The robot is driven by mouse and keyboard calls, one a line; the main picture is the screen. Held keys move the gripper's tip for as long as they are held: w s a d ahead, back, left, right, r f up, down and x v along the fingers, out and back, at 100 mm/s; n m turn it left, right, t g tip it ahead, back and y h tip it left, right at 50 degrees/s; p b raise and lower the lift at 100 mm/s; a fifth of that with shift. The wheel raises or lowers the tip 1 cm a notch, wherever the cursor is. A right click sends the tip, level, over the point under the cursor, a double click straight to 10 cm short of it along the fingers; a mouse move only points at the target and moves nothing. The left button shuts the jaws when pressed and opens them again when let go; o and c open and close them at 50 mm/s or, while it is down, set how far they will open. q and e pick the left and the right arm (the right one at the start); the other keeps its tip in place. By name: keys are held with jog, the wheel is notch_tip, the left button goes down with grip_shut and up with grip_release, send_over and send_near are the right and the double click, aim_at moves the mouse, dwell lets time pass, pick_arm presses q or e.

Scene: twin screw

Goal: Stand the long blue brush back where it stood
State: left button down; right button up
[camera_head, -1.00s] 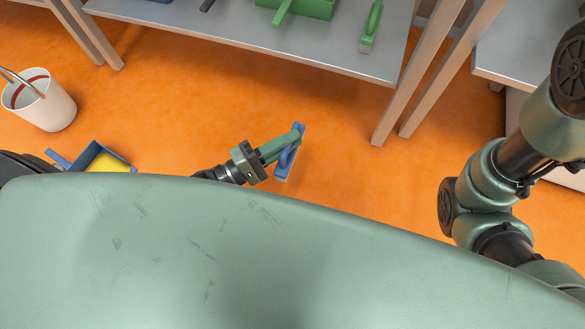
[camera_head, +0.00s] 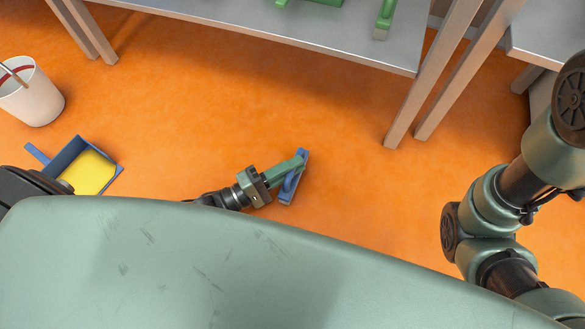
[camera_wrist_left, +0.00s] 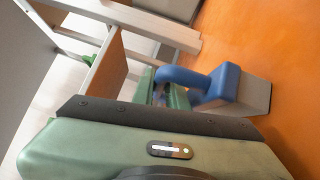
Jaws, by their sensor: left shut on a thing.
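My left gripper (camera_head: 297,164) is shut on a blue brush (camera_head: 288,191) and holds it out in front of my body, over the orange floor. In the left wrist view the brush (camera_wrist_left: 224,84) shows a blue handle and block with a grey bristle part. The green fingers (camera_wrist_left: 165,92) close around its handle, partly hidden by the gripper body. The height of the brush above the floor is hard to tell. My right arm shows at the right, but its gripper is out of view.
A grey table (camera_head: 330,47) with green items, including a green brush (camera_head: 384,18), stands ahead. A second table (camera_head: 545,35) is at the right. A blue dustpan with a yellow inside (camera_head: 90,170) and a white bucket (camera_head: 32,95) are on the floor at the left. Floor between is clear.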

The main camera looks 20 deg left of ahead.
pick_arm(q)
jog(key=shift+r, duration=0.15)
jog(key=c, duration=1.4)
grip_release()
